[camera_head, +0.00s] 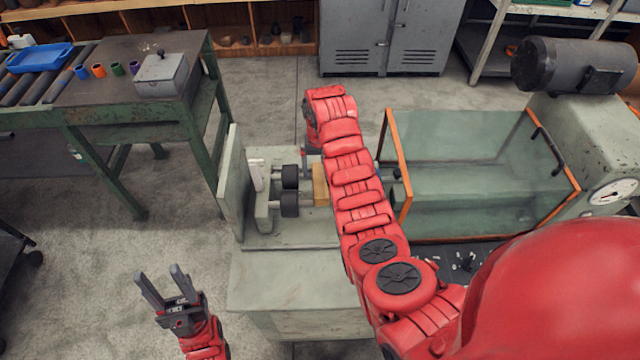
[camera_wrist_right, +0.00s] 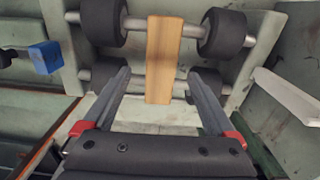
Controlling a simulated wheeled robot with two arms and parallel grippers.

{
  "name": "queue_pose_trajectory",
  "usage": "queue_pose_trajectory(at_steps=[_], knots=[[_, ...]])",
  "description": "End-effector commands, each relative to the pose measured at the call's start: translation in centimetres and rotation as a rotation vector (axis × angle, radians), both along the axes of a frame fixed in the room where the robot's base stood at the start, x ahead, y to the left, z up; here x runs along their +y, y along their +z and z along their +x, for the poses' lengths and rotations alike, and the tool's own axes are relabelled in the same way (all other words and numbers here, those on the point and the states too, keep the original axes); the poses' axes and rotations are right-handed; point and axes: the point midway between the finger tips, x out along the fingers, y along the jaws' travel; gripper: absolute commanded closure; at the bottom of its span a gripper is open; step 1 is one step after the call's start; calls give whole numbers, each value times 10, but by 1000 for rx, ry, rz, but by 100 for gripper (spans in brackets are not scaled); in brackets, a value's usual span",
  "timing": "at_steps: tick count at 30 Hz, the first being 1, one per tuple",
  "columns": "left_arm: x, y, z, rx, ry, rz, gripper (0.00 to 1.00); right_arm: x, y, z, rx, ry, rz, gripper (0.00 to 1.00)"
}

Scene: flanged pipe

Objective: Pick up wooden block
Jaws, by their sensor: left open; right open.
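The wooden block (camera_wrist_right: 164,58) is a light brown bar in the right wrist view. It lies across the metal rods between black rollers. In the head view only a part of the block (camera_head: 320,186) shows beside my right arm. My right gripper (camera_wrist_right: 160,80) is open, with one finger on each side of the block's near end and gaps on both sides. Whether the block sits at finger depth is unclear. In the head view my right arm hides this gripper. My left gripper (camera_head: 163,277) is open and empty over the floor at the lower left.
Black rollers (camera_head: 289,204) sit in the grey-green machine bed around the block. A glass-sided guard with an orange frame (camera_head: 397,165) stands just right of my right arm. A blue-ended part (camera_wrist_right: 45,57) is at the left in the wrist view. A green workbench (camera_head: 130,100) stands at the left.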

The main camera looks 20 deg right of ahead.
Motion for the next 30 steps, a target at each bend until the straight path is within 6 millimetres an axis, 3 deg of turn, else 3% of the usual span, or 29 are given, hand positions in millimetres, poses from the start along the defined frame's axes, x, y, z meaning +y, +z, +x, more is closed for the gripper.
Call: queue_pose_trajectory(at_steps=[10,17,26,27,30], knots=[[0,32,0,0,0,0,50,2,-28,0,2,1,0,9],[0,35,0,0,0,0,50,2,-49,0,5,0,0,9],[0,35,0,0,0,0,50,2,-52,1,-2,2,-1,9],[0,35,0,0,0,0,50,2,-52,1,-2,1,-1,11],[0,35,0,0,0,0,50,2,-52,1,-1,1,0,29]])
